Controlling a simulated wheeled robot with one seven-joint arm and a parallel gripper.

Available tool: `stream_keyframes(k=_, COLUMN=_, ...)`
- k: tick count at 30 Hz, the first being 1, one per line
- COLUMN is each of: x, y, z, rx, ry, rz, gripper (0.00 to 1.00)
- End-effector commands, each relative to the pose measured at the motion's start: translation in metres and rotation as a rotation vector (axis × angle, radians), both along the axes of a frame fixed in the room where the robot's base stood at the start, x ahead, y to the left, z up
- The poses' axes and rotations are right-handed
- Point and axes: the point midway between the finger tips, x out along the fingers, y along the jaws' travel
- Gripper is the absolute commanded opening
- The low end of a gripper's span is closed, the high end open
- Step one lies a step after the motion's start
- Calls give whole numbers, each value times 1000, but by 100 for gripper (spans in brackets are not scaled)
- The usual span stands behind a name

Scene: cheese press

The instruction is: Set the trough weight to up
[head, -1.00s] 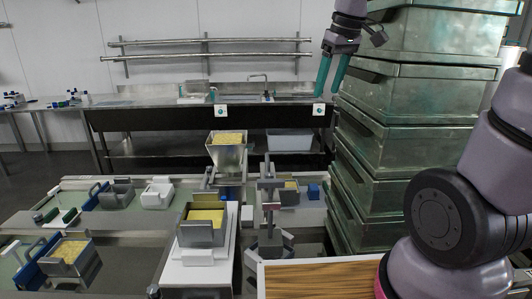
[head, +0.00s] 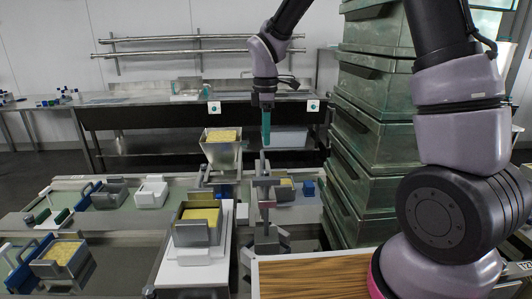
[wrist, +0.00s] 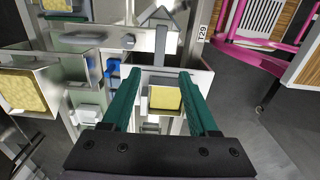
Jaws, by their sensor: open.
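A grey metal upright with a crosspiece (head: 265,181) stands in the middle of the head view, just in front of a small trough with a yellow cheese block (head: 284,183). I take this upright to be part of the trough weight, but its exact shape and setting are unclear. My gripper (head: 266,148) has teal fingers and points down above the upright, apart from it. In the wrist view my gripper (wrist: 160,75) is open and empty, with a yellow block in a metal trough (wrist: 165,98) showing between and below the fingers.
A tall stack of green-grey bins (head: 375,135) stands close to the right of my gripper. A hopper with yellow cheese (head: 222,150) and another cheese-filled mould (head: 198,228) stand to the left. A wooden-topped surface (head: 315,275) is at the front. The air left of the gripper is clear.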

Motion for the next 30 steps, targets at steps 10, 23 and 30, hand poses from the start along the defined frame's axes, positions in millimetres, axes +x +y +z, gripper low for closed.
stream_keyframes(k=10, x=-1, y=0, z=-56, rx=0, ry=1, rz=-1, gripper=60)
stream_keyframes(k=23, x=0, y=0, z=-65, rx=0, ry=-1, rz=-2, gripper=56)
stream_keyframes(k=30, x=0, y=0, z=-65, rx=1, ry=-1, rz=-2, gripper=0)
